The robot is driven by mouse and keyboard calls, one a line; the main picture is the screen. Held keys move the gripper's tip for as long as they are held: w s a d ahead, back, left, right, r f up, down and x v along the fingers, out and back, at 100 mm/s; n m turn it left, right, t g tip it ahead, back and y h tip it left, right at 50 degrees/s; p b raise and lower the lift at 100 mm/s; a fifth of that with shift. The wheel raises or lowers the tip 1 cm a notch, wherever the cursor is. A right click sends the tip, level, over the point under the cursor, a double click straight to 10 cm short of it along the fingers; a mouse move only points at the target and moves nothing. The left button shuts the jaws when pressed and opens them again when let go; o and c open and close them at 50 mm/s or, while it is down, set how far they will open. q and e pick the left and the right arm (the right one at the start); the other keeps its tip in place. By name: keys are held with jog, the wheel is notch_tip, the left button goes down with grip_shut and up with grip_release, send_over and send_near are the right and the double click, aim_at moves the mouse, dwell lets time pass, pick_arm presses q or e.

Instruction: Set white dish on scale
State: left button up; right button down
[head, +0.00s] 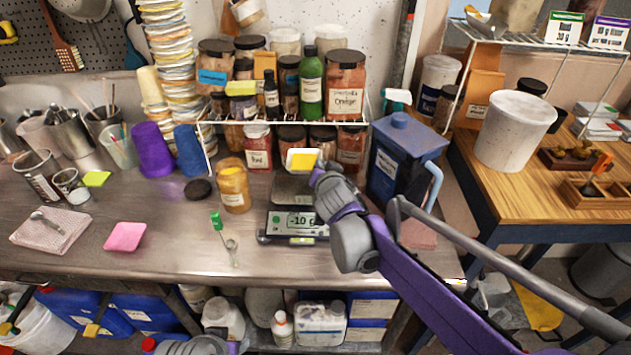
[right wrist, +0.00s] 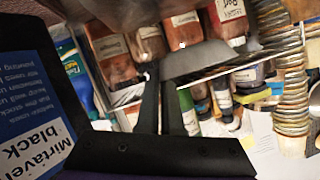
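The white dish (head: 302,154) holds yellow powder and is in the air over the scale (head: 293,226), near its plate (head: 291,188). My right gripper (head: 317,170) is shut on the dish's right side. The right wrist view shows the dish (right wrist: 195,60) dark and edge-on at the tips of my right gripper (right wrist: 163,82). The dish looks roughly level. The scale's display reads about -10; its last digits are unclear. The dish and gripper hide part of the plate's far side. A grey part of my left arm shows at the bottom edge, but its gripper fingers do not show.
A blue lidded container (head: 400,155) stands just right of the scale, close to my right arm. A jar of yellow powder (head: 234,190) stands to its left. A rack of jars (head: 344,85) is behind. The bench front around the pink pad (head: 125,237) has free room.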

notch_tip(320, 180, down, 2)
jog(key=shift+s+f, duration=0.1)
jog(key=shift+f, duration=0.05)
jog(key=shift+f+b, duration=0.3)
jog(key=shift+f, duration=1.7)
jog(key=shift+f, duration=0.1)
jog(key=c, duration=1.1)
grip_release()
